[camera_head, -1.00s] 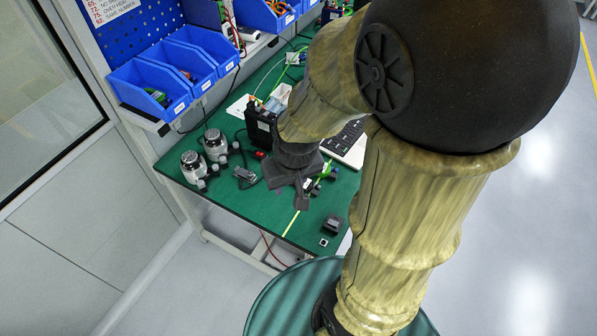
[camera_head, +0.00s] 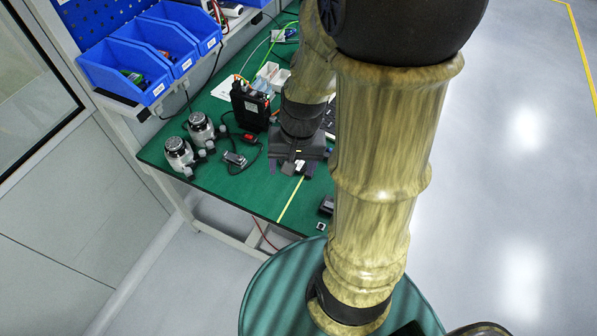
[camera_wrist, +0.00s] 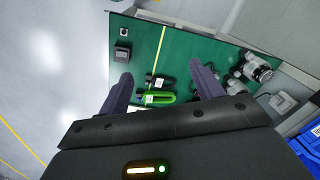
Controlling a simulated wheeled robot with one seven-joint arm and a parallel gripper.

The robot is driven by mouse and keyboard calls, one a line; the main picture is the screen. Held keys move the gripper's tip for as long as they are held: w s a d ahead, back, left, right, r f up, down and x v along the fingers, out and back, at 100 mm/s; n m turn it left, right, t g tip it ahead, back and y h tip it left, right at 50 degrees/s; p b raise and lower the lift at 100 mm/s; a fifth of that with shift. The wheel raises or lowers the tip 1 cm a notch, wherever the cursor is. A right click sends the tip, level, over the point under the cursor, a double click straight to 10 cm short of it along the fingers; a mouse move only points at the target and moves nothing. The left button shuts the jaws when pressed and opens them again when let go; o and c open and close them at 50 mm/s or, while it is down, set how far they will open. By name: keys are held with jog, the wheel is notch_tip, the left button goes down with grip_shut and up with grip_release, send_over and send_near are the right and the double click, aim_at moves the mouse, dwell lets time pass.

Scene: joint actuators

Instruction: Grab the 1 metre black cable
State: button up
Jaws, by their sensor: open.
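My gripper (camera_head: 293,170) is over the green bench, its fingers pointing down. In the wrist view its two dark fingers (camera_wrist: 160,72) are spread wide with nothing held. Between and below them lies a small black bundle (camera_wrist: 159,82) with a pale label, which looks like a coiled black cable; its length cannot be read. A bright green bundle (camera_wrist: 158,98), also labelled, lies close beside it, nearer the gripper body. In the head view my gripper mostly hides both bundles; a white label shows by the fingers.
Two silver-and-black actuators (camera_head: 189,141) stand at the bench's left, with a grey connector box (camera_head: 235,158) beside them. A black power unit (camera_head: 250,107) stands behind. A small dark box (camera_head: 326,206) lies near the front edge. Blue bins (camera_head: 125,72) sit on the shelf.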

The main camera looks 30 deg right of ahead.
jog(key=d+f+m+y+b, duration=0.35)
jog(key=f+m+b, duration=0.3)
jog(key=f, duration=0.45)
jog(key=m+t+y+b, duration=0.4)
jog(key=m+t+b, duration=0.6)
jog(key=m+b, duration=0.6)
send_near(319, 176)
jog(key=shift+m+h, duration=0.25)
jog(key=shift+m, duration=0.2)
jog(key=r, duration=0.2)
jog(key=s+r, duration=0.1)
jog(key=r, duration=0.1)
jog(key=shift+s+d+r+p, duration=0.15)
jog(key=shift+s+r+p, duration=0.1)
jog(key=shift+r+p, duration=0.1)
jog(key=shift+d, duration=0.25)
jog(key=shift+r, duration=0.1)
jog(key=shift+w+a, duration=0.1)
jog(key=b+x, duration=0.1)
jog(key=x, duration=1)
jog(key=shift+w+a+f, duration=0.2)
jog(key=shift+w+f, duration=0.05)
jog(key=shift+w+a, duration=0.1)
jog(key=shift+w, duration=0.05)
